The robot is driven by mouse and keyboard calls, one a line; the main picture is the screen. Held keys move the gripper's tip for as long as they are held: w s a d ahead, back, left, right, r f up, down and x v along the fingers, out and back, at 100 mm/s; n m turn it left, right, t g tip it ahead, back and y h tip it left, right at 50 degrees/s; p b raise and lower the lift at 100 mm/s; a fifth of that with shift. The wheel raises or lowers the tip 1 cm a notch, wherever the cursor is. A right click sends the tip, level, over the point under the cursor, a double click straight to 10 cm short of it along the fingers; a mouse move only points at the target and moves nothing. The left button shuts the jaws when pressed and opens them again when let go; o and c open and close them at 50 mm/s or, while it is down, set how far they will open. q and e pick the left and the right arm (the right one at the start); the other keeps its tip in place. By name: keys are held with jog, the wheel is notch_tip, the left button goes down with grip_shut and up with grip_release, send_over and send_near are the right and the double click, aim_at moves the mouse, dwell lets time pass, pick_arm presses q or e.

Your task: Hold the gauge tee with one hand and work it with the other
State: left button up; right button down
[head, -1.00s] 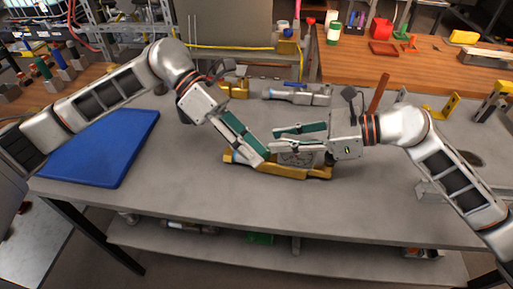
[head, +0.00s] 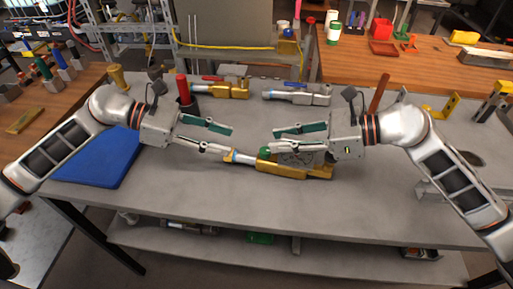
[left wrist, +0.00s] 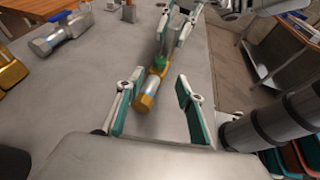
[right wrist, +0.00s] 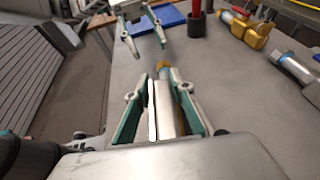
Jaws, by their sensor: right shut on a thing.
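The gauge tee (head: 292,169) is a brass fitting with a silver-blue end and a green part, lying lengthwise low over the middle of the grey table. My right gripper (head: 271,141) is shut on it from the right; a pale grey part of the tee shows between the fingers in the right wrist view (right wrist: 167,112). My left gripper (head: 231,141) is open at the tee's left end, its fingers pointing right. In the left wrist view the tee's brass-ringed end (left wrist: 144,102) shows between the spread fingers, apart from both. The right fingers partly hide the tee.
A brass valve with a red handle (head: 228,90) and a silver valve with a blue handle (head: 297,94) lie behind. A red-handled tool stands in a dark holder (head: 186,103). A blue mat (head: 100,165) lies at left. The table's front is clear.

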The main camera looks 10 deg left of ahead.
aim_at(257, 157)
pick_arm(q)
jog(key=x, duration=0.9)
jog(key=shift+d+f, duration=0.1)
jog(key=shift+d, duration=0.2)
grip_shut()
